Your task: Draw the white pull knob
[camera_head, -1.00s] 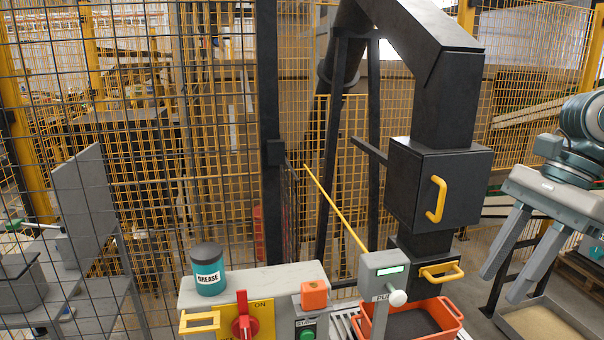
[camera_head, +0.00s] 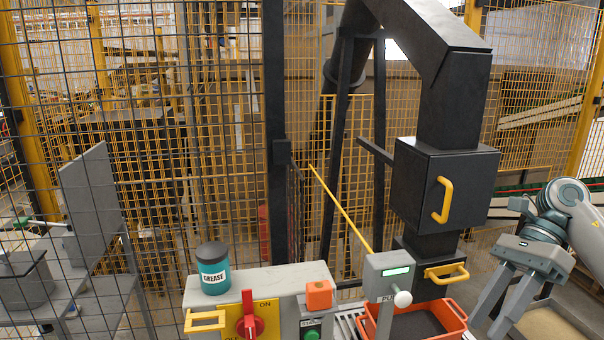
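The white pull knob (camera_head: 402,299) sticks out from the front of a grey box (camera_head: 388,275) with a small lit display and a partly hidden "PULL" label. My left gripper is not in view.
An orange bin (camera_head: 459,311) of dark material sits beside the knob. A black machine with yellow handles (camera_head: 443,200) rises behind it. Left stand a grease can (camera_head: 213,268), a red switch (camera_head: 248,318), a green button (camera_head: 312,335) and an orange block (camera_head: 319,294). Mesh fencing fills the left.

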